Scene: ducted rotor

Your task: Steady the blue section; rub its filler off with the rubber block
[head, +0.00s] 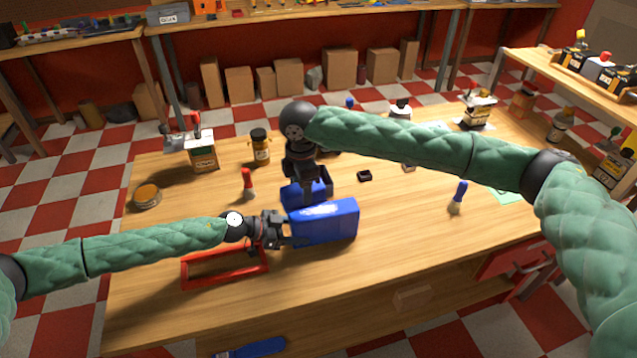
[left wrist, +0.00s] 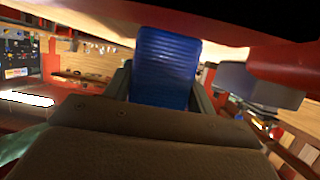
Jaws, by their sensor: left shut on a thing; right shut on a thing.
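The blue section (head: 335,226) is a deep blue, block-like piece above the wooden table, near its front middle. A pale patch (head: 322,210), which looks like filler, shows on its upper face. My left gripper (head: 284,230) is shut on the left end of the blue section. In the left wrist view a ridged blue surface (left wrist: 165,65) sits between its fingers. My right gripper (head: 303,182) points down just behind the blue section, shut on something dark. This looks like the rubber block, but it is mostly hidden, and I cannot tell whether it touches the section.
A red frame (head: 225,268) lies below my left forearm. A red-handled tool (head: 247,184), an amber jar (head: 260,147) and a round tin (head: 147,196) stand left. A small black piece (head: 364,176) and a blue-handled tool (head: 458,197) are right. The table's front right is clear.

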